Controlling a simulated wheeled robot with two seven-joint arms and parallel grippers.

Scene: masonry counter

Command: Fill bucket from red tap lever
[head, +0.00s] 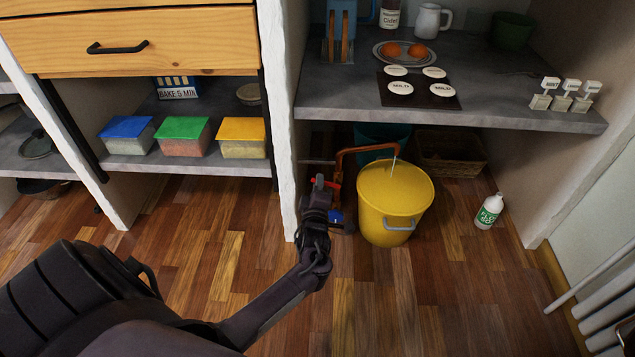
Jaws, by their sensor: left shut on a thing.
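The yellow bucket (380,222) stands upright on the wooden floor under the grey counter, with its grey handle hanging at the front. A copper-coloured tap pipe (352,150) arches over it, and a thin pale line, which looks like water, runs from the spout into the bucket. The red tap lever (319,180) is left of the bucket. My left gripper (324,186) is at the red lever, shut on it; its fingers partly hide the lever. A blue lever (336,216) shows just below the gripper. My right gripper is not in view.
A white wall post (279,120) stands close left of my gripper. A white bottle with a green label (489,211) stands right of the bucket. A teal bucket (371,134) and a wicker basket (452,170) are behind. The counter (330,97) overhangs. The front floor is clear.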

